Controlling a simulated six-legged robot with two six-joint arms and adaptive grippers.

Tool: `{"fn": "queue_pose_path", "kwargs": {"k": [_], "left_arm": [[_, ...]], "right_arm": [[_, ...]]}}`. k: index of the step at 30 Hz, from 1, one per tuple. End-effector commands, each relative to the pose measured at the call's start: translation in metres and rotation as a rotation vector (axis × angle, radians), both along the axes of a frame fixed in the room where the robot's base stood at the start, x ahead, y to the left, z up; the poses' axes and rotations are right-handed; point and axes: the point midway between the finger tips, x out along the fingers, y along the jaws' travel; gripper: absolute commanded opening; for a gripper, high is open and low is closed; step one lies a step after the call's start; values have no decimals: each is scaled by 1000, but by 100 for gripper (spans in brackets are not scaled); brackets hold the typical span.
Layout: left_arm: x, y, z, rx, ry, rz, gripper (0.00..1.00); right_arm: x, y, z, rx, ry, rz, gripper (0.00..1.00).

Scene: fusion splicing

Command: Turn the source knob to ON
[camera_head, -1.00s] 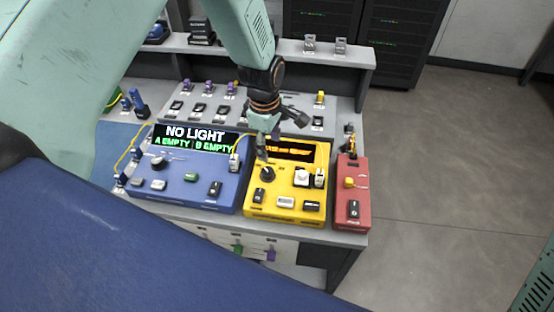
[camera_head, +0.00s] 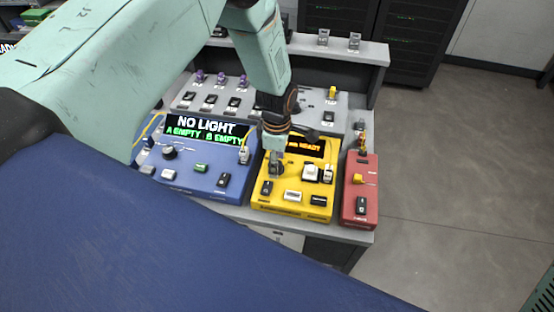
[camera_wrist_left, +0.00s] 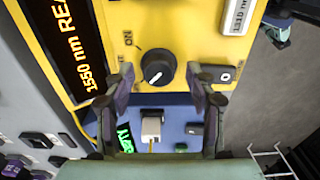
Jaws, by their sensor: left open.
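The yellow source box (camera_head: 262,202) stands between a blue unit and a red unit on the grey bench. Its black knob (camera_wrist_left: 160,66) shows in the left wrist view, with a white pointer mark and an ON label (camera_wrist_left: 128,38) at its upper left. My left gripper (camera_wrist_left: 160,78) is open, with one finger on each side of the knob; contact cannot be told. In the head view my left gripper (camera_head: 276,167) is over the knob and mostly hides it. The source display (camera_wrist_left: 76,48) reads 1550 nm and part of READY. My right gripper is not in view.
The blue unit (camera_head: 150,182) shows NO LIGHT, A EMPTY and B EMPTY. The red unit (camera_head: 349,212) stands close on the right. A white button (camera_head: 310,172) and a connector (camera_head: 328,173) rise from the source box beside my gripper. Open floor lies right of the bench.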

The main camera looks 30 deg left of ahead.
Motion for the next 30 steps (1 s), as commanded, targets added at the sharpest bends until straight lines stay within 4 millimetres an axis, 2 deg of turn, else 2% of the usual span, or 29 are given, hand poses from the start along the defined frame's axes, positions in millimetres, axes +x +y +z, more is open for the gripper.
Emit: {"fn": "queue_pose_path", "kwargs": {"k": [9, 27, 30], "left_arm": [[1, 0, -2, 1, -2, 0, 55], [1, 0, -2, 0, -1, 0, 4], [1, 0, -2, 0, 0, -1, 1]], "right_arm": [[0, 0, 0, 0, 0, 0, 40], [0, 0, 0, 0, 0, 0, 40], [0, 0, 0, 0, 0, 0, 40]]}}
